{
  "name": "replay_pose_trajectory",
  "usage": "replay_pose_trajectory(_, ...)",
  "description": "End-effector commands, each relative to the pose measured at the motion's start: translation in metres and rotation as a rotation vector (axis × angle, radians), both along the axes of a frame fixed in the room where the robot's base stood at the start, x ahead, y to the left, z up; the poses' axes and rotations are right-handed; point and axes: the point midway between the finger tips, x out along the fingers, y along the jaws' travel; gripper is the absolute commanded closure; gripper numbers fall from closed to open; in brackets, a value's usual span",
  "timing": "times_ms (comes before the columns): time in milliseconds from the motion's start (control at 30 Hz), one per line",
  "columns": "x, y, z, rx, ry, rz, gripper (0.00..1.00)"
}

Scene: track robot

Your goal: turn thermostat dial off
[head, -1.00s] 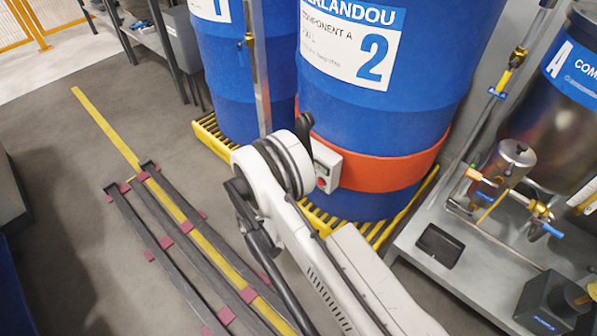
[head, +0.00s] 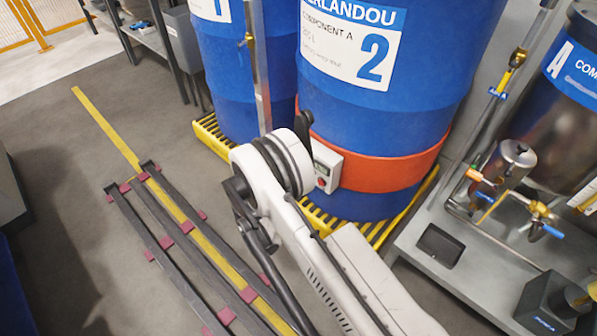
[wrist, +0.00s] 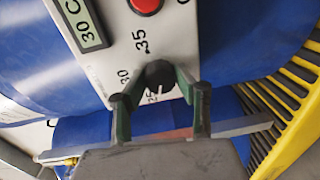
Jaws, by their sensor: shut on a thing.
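The thermostat box (head: 327,166) is a light grey box on the orange band around the blue drum labelled 2. In the wrist view its face (wrist: 177,40) shows a display reading 30 C, a red button and the printed numbers 35, 30 and 25. The small black dial (wrist: 159,72) sits between my fingertips, its white mark near the 25. My gripper (wrist: 160,80) is shut on the dial, with one green-sided finger on each side.
The blue drum (head: 385,120) stands on a yellow grating (head: 375,235), with another drum (head: 225,75) to its left. A grey bench (head: 440,285) with a metal tank and valves is at the right. Floor at the left is open beside the rails (head: 185,240).

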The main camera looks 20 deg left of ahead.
Motion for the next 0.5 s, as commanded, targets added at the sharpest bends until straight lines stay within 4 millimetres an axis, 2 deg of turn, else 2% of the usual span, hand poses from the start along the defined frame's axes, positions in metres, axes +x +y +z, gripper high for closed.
replay_pose_trajectory(500, -0.0009, 0.001, -0.001, -0.438, 0.221, 0.0, 0.97)
